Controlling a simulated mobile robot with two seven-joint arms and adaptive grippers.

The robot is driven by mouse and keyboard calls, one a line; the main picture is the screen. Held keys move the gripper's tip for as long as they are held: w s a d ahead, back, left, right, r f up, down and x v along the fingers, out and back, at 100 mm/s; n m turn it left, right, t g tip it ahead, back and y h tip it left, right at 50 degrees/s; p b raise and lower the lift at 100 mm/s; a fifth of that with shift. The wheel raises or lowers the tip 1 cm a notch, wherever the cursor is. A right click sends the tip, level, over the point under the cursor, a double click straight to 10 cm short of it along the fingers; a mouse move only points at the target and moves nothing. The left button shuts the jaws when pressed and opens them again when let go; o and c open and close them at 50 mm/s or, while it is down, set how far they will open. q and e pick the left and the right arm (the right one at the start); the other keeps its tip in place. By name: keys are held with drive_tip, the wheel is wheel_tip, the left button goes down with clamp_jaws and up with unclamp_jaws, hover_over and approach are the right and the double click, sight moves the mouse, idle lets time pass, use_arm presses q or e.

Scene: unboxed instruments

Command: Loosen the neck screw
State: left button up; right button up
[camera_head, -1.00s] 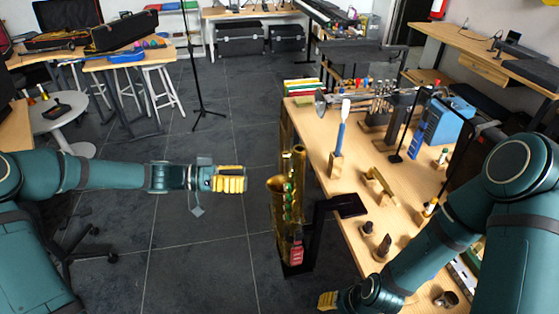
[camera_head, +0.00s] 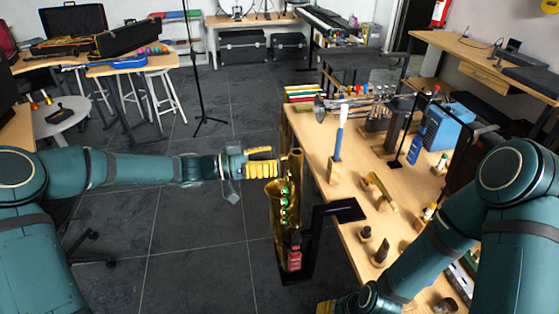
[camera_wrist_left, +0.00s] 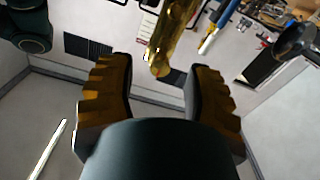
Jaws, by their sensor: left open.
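A brass saxophone (camera_head: 284,215) stands upright on a black stand (camera_head: 312,240) beside the workbench. The neck screw is too small to make out. My left gripper (camera_head: 275,166) is level with the top of the saxophone, its yellow fingers just left of the upper tube. In the left wrist view the fingers (camera_wrist_left: 163,78) are spread open and empty. The brass tube (camera_wrist_left: 172,35) shows beyond and between their tips; I cannot tell whether they touch. My right gripper (camera_head: 326,306) is low at the bottom edge, partly cut off.
The wooden workbench (camera_head: 345,215) on the right holds a blue-handled tool (camera_head: 340,135), a blue box (camera_head: 440,128) and several small wooden parts. A tripod stand (camera_head: 200,85) stands behind.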

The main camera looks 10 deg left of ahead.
use_arm(q)
drive_tip(key=shift+x, duration=1.1)
clamp_jaws()
